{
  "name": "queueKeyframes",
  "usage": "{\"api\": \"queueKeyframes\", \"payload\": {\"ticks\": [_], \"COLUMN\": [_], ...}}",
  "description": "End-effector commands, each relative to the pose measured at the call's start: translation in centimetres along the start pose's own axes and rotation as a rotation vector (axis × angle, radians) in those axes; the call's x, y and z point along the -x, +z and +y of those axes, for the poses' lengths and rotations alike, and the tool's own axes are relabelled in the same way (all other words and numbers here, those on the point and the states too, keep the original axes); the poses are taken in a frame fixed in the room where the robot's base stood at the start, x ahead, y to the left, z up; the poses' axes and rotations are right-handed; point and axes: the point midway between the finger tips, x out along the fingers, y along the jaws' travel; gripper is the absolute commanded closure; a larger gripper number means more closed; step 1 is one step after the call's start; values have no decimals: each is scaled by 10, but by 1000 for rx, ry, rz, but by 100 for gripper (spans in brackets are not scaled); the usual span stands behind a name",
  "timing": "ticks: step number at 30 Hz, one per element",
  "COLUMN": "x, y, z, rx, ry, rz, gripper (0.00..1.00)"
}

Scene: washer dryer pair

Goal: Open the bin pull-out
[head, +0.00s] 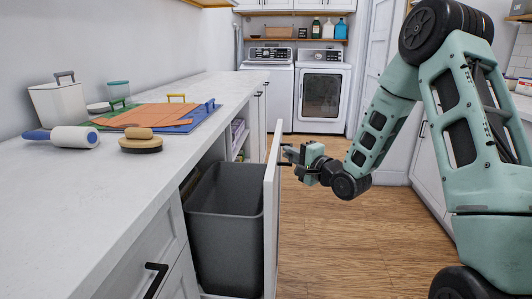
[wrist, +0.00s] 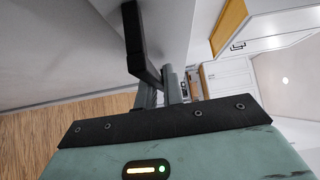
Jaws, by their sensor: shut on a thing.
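The bin pull-out is out from under the counter on the left in the head view. Its white front panel (head: 271,222) stands clear of the cabinet, and a dark grey bin (head: 225,225) sits behind the panel. My gripper (head: 289,154) is at the panel's outer face near its top, shut on the black handle. In the wrist view the black handle (wrist: 140,45) runs down to the fingers of my gripper (wrist: 172,85). The finger contact is partly hidden by the gripper body.
The white counter (head: 60,190) holds a lint roller (head: 62,136), a brush (head: 141,141), coloured boards and a white canister (head: 58,103). A lower drawer handle (head: 155,280) sticks out nearby. Wood floor (head: 330,245) is clear right of the panel. A washer and dryer (head: 322,95) stand at the back.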

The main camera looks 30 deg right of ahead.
Motion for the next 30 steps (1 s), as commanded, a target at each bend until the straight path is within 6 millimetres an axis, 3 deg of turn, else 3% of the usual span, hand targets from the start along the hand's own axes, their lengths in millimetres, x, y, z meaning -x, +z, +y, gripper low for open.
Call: {"api": "queueKeyframes", "payload": {"ticks": [3,18,30], "x": [23,121,184], "y": [-28,-126,-188], "z": [-2,-3,-1], "rx": [-2,-3,-2], "ry": [5,5,4], "rz": [7,6,1], "gripper": [100,100,100]}}
